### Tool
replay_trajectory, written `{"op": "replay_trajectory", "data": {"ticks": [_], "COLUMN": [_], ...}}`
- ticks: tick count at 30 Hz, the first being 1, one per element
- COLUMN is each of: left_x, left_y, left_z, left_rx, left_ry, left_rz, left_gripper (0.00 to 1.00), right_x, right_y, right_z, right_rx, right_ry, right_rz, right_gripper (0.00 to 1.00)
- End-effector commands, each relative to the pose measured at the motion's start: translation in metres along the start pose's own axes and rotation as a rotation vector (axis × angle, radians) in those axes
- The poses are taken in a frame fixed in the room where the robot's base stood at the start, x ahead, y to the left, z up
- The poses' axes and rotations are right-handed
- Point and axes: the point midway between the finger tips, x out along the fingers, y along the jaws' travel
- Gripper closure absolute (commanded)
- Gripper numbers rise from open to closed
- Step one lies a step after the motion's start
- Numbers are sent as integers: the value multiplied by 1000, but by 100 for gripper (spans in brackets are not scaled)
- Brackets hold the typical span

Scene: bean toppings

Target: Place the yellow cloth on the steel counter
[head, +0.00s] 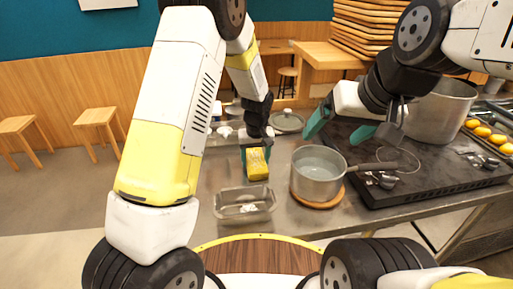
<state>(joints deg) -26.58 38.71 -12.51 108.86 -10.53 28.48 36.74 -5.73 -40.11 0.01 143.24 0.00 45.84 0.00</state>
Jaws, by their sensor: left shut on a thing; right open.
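The yellow cloth (257,165) is a small folded block at the tips of my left gripper (256,150). My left gripper is shut on it, over the steel counter (213,181), behind a clear tray. I cannot tell whether the cloth touches the counter or hangs just above it. My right gripper (343,128) is open and empty, with green fingertips spread over the left part of the black stove.
A saucepan (318,178) stands on a round wooden board (318,201), its handle reaching over the black stove (437,178). A clear tray (244,205) sits at the counter's front edge. A large pot (440,110) and a lid (287,122) stand farther back.

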Motion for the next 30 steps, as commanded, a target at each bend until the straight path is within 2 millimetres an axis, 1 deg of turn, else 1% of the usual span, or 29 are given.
{"op": "replay_trajectory", "data": {"ticks": [2, 3, 6, 15, 19, 23, 30], "left_x": [2, 3, 2, 2, -7, -30, -82], "left_y": [0, 0, 0, 0, 1, 1, 1], "left_z": [0, 1, 0, 0, 0, -1, -1], "left_rx": [0, 0, 0, 0, 0, 1, 0], "left_ry": [-1, -1, -1, 0, 2, 3, 4], "left_rz": [-1, 0, 0, 0, 1, 3, 3], "left_gripper": [86, 33, 15, 15, 15, 15, 15], "right_x": [0, 0, 0, 0, 0, 0, 0], "right_y": [0, 0, 0, 0, 0, 0, 0], "right_z": [0, 0, 0, 0, 0, 0, 0], "right_rx": [0, 0, 0, 0, 0, 0, 0], "right_ry": [0, 0, 0, 0, 0, 0, 0], "right_rz": [0, 0, 0, 0, 0, 0, 0], "right_gripper": [15, 15, 15, 15, 15, 15, 15]}}
